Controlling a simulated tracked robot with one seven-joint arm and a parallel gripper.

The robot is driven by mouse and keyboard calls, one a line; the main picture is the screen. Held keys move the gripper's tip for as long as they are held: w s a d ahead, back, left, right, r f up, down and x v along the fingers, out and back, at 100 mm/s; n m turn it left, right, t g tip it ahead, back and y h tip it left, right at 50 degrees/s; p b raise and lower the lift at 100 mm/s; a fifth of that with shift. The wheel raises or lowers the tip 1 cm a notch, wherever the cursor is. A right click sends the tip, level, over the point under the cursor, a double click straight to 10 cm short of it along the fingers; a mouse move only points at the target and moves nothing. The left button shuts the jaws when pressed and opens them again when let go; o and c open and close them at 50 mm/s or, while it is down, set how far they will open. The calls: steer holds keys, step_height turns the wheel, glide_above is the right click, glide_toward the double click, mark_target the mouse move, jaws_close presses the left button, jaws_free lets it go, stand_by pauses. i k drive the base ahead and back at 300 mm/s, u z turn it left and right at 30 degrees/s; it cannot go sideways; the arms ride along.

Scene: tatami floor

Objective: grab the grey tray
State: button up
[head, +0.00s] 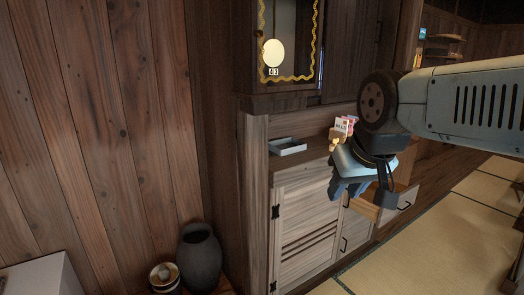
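The grey tray (288,146) is small, shallow and rectangular. It lies on the wooden counter of the cabinet, near the counter's left end, and looks empty. My gripper (347,190) is to the right of the tray and lower in the picture, in front of the cabinet and apart from the tray. It points downward, and its dark fingers overlap in this view, so I cannot tell how far apart they are. Nothing can be seen held in it.
A small box with a pink and white face (345,124) stands on the counter behind my arm. A drawer (399,205) is pulled out on the right. An upper cabinet (285,99) overhangs the counter. A dark vase (199,258) stands at lower left. Tatami floor (440,245) is clear at right.

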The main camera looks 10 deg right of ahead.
mark_target(290, 145)
steer(key=u, duration=0.1)
steer(key=i, duration=1)
steer(key=z, duration=0.05)
